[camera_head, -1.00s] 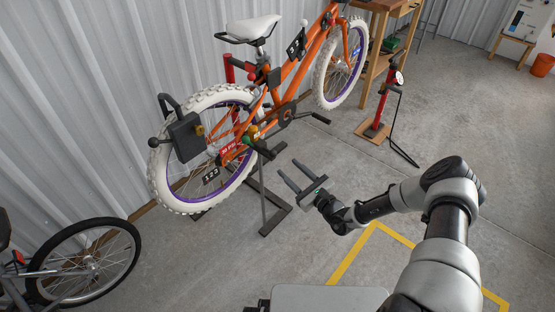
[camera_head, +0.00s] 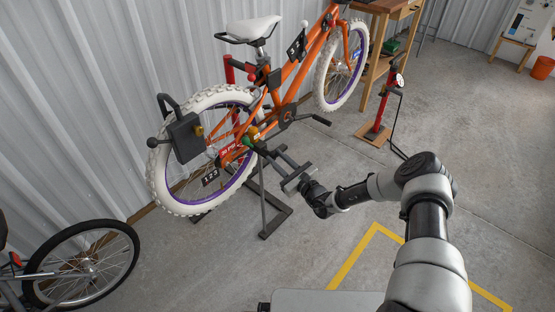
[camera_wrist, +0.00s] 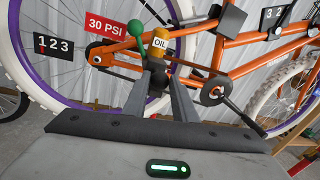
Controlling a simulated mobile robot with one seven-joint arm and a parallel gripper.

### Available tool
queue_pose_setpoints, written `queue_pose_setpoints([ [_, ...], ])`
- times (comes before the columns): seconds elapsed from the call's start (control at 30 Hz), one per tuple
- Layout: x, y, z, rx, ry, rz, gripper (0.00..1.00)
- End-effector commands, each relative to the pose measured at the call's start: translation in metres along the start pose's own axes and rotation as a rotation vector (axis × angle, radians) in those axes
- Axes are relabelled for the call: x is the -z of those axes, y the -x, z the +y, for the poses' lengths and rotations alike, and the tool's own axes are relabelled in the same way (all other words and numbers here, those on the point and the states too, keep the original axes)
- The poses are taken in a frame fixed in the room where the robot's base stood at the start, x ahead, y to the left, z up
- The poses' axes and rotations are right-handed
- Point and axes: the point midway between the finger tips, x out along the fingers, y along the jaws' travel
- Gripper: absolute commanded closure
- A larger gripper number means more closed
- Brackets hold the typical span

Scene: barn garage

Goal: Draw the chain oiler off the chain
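In the wrist view the oiler (camera_wrist: 161,47) shows an orange part marked OIL, a dark handle pointing toward me and a green knob (camera_wrist: 135,29) on a lever. My gripper (camera_head: 272,152) reaches up to the oiler from the right. In the wrist view my gripper (camera_wrist: 160,82) is open, with its two fingers on either side of the dark handle. I cannot tell whether they touch it.
The bicycle's rear wheel (camera_head: 160,190) has a white tyre and carries a black box (camera_head: 185,137). A red 30 PSI tag (camera_wrist: 107,27) and a pedal crank (camera_wrist: 243,117) flank the oiler. A dark stand (camera_head: 277,222) is below.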

Motion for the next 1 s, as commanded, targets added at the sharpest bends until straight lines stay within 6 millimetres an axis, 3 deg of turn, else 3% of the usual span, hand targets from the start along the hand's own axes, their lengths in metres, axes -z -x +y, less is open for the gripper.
queue_pose_setpoints([
  [0.1, 0.0, 0.0, 0.0, 0.0, 0.0, 0.0, 1.0],
  [0.27, 0.0, 0.002, -0.001, 0.001, 0.0, 0.0, 1.0],
  [0.6, 0.001, 0.051, -0.011, 0.002, 0.0, 0.001, 1.0],
  [0.87, 0.003, 0.055, -0.011, 0.001, 0.001, -0.001, 1.0],
  [0.9, 0.003, 0.055, -0.011, 0.001, 0.001, -0.001, 0.74],
  [1.0, 0.003, 0.054, -0.011, 0.001, 0.001, -0.001, 0.57],
])
